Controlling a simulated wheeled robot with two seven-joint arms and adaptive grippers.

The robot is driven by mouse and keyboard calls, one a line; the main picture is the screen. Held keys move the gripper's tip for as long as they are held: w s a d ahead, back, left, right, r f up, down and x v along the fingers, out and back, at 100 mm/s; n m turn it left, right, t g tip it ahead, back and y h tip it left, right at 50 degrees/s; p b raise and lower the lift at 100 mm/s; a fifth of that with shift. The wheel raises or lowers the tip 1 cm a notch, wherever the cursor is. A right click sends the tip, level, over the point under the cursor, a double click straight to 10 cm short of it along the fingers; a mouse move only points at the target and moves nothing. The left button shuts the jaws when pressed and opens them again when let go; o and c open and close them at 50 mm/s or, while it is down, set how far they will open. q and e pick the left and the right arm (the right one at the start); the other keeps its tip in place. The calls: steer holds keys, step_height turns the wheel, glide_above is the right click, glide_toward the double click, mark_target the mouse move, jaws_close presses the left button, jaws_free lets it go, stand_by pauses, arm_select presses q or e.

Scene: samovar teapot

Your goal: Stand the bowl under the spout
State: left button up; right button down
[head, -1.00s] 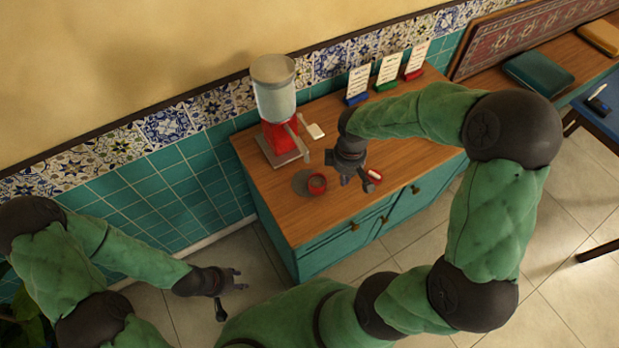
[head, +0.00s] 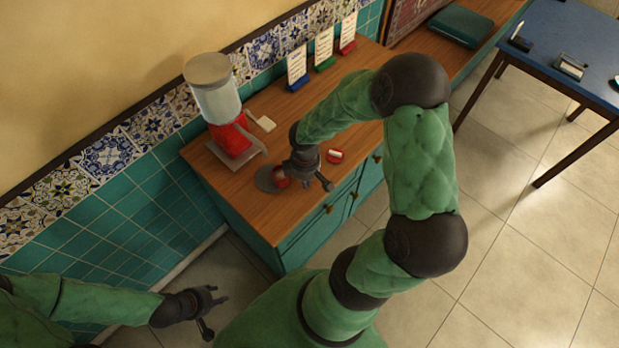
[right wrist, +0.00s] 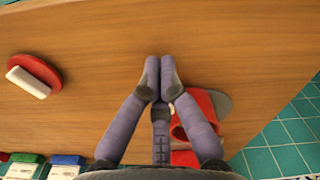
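The dispenser (head: 215,95) has a clear tank, a red base and a spout (head: 260,144) on its near right side. That view shows the two fingertips close together. My left gripper (head: 216,314) is open and empty, away from the counter.
A red dish with a white block (head: 335,156) lies right of my right gripper. Cards in blue, green and red stands (head: 323,63) line the wall. The counter's middle (head: 275,100) is clear.

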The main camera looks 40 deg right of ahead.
mark_target(292, 183)
steer(key=shift+w+a+r, duration=0.1)
steer(key=shift+w+a, duration=0.3)
steer(key=shift+w, duration=0.2)
steer(key=shift+w+a, duration=0.35)
steer(key=shift+w, duration=0.2)
steer(key=shift+w+a, duration=0.55)
steer(key=shift+w, duration=0.35)
steer(key=shift+s, duration=0.1)
